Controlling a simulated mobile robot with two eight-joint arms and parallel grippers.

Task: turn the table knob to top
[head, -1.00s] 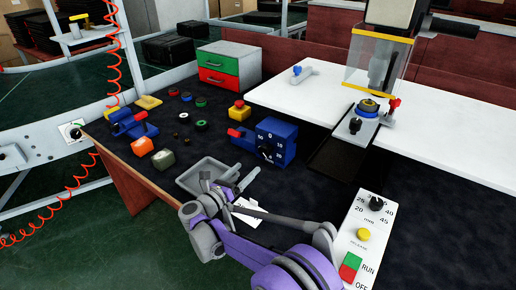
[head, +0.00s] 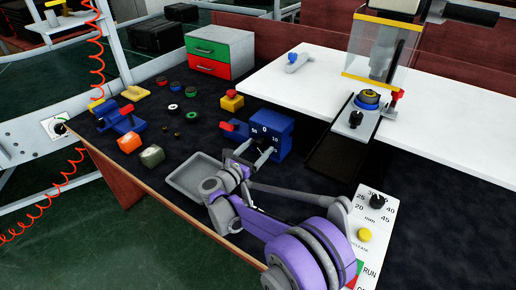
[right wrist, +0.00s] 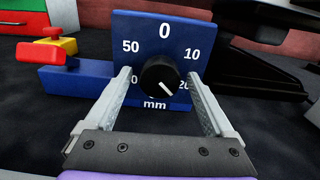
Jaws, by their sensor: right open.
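A blue box (head: 279,128) with a white mm scale stands on the dark table; it also shows in the right wrist view (right wrist: 183,26). Its round black knob (right wrist: 160,76) has a white pointer line aimed to the lower right, while the 0 mark is at the top. My right gripper (right wrist: 164,78) is open, with one finger on each side of the knob; I cannot tell whether they touch it. In the head view the right gripper (head: 258,150) is at the front of the box and partly hides the knob. My left gripper is not in view.
A grey tray (head: 187,181) lies left of my right arm. A panel with another black knob (head: 377,201) and a yellow button (head: 365,235) is at the right. A red-and-yellow button (head: 232,100) and a drawer unit (head: 236,52) stand behind.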

